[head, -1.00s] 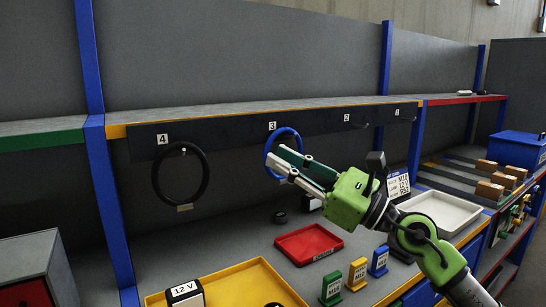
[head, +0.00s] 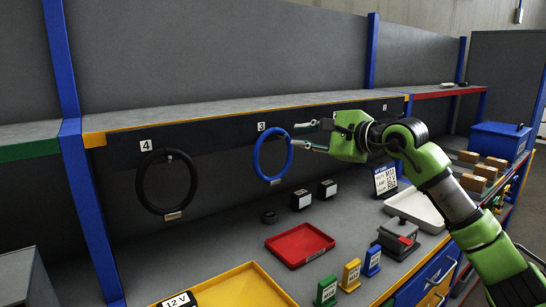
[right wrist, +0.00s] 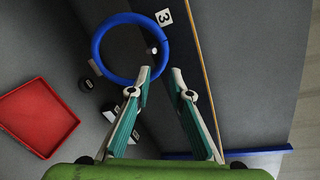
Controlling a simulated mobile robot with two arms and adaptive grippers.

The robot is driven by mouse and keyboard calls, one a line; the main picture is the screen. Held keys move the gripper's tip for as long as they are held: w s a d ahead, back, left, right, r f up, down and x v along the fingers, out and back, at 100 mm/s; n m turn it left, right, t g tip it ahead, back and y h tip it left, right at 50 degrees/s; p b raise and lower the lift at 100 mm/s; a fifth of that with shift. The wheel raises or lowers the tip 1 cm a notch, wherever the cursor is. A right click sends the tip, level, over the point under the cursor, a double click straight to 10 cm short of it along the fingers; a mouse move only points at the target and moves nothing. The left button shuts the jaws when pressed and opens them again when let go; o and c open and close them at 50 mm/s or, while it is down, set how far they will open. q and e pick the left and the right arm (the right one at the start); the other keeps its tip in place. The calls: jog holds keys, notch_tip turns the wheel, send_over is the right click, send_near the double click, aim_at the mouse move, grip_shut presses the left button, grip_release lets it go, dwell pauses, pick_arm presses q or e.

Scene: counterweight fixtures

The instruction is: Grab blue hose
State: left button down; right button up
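The blue hose (head: 256,158) is a ring hanging under the number 3 label on the dark rail. It also shows in the right wrist view (right wrist: 97,50), with a small pale peg inside its edge. My right gripper (head: 298,137) reaches in from the right, its fingers at the hose's upper right side. In the right wrist view my right gripper (right wrist: 159,72) is open, with nothing clearly between its fingertips. One fingertip overlaps the hose's lower right edge there; I cannot tell if they touch. My left gripper is not in view.
A black hose (head: 140,190) hangs under label 4. Below are a red tray (head: 300,245), a yellow tray (head: 240,290), small dark blocks (head: 301,200) and colored stands (head: 351,275). The shelf (head: 250,110) runs above the rail. Air left of the blue hose is free.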

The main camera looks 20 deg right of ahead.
aim_at(284, 133)
jog(key=p+x, duration=0.1)
jog(key=x, duration=0.2)
jog(key=p+x, duration=0.1)
jog(key=x, duration=0.1)
jog(key=shift+a+r+p, duration=0.15)
jog(key=shift+r+p, duration=0.15)
jog(key=shift+w+f, duration=0.1)
jog(key=shift+f, duration=0.05)
grip_shut()
